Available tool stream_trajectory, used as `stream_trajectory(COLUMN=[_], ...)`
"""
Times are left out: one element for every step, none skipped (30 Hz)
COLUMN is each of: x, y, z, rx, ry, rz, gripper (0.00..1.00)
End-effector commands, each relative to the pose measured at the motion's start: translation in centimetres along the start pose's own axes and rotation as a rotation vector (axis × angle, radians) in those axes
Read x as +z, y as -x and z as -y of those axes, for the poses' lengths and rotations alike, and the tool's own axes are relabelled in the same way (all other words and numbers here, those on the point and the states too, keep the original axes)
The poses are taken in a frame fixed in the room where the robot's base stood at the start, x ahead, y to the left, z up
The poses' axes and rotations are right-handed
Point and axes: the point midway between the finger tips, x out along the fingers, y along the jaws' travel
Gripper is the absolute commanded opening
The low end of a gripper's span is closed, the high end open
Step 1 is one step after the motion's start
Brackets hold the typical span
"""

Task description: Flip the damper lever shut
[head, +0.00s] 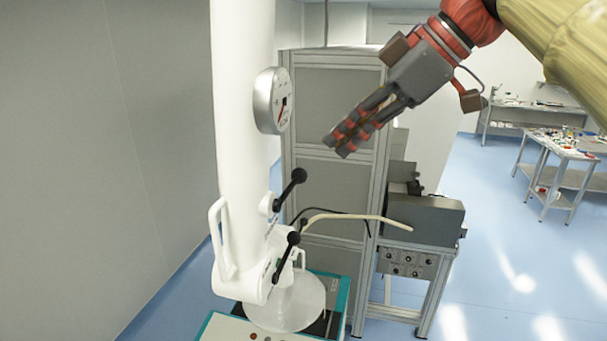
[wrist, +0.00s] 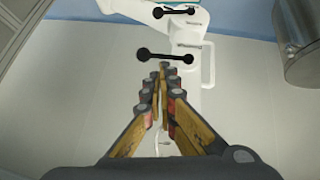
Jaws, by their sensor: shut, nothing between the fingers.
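A white column machine (head: 240,120) carries two black ball-ended levers on its lower part. The upper lever (head: 290,188) slants up to the right; the lower lever (head: 286,257) hangs below it. I cannot tell which one is the damper lever. Both also show in the wrist view, one as a near lever (wrist: 168,56) just beyond my fingertips and one as a farther lever (wrist: 176,12) at the top. My gripper (head: 341,143) is shut and empty, above and right of the upper lever, apart from it. Its closed fingers (wrist: 160,76) point toward the levers in the wrist view.
A round gauge (head: 272,101) sticks out from the column above the levers. A white handle (head: 220,238) is on the column's left side. A grey cabinet (head: 330,195) stands behind, with a box on a stand (head: 425,217) beside it.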

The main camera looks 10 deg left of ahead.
Motion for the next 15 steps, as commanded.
stream_trajectory(x=[-0.1,-0.1,-0.1,-0.1,-0.1,-0.1,-0.1,-0.1,-0.1,-0.1,-0.1,-0.1,-0.1,-0.1,-0.1], y=[-1.1,-1.7,-2.5,-3.0,-3.7,-4.4,-5.0,-5.6,-6.3,-6.8,-7.3,-7.9,-8.3,-8.7,-9.1], z=[0.1,0.2,0.1,0.1,0.1,0.1,0.1,0.1,0.1,0.1,0.1,0.1,0.1,0.1,0.1], rx=[-0.004,-0.004,-0.005,-0.003,-0.004,-0.004,-0.004,-0.003,-0.003,-0.003,-0.003,-0.002,-0.003,-0.002,-0.002], ry=[0.001,0.002,0.001,0.001,0.001,0.002,0.000,0.001,0.001,0.001,0.000,0.000,0.000,0.000,0.000], rz=[0.000,-0.001,-0.001,-0.001,-0.001,0.000,0.000,0.000,0.000,0.000,0.000,0.000,0.000,0.000,0.000], gripper=[0.00,0.00,0.00,0.00,0.00,0.00,0.00,0.00,0.00,0.00,0.00,0.00,0.00,0.00,0.00])
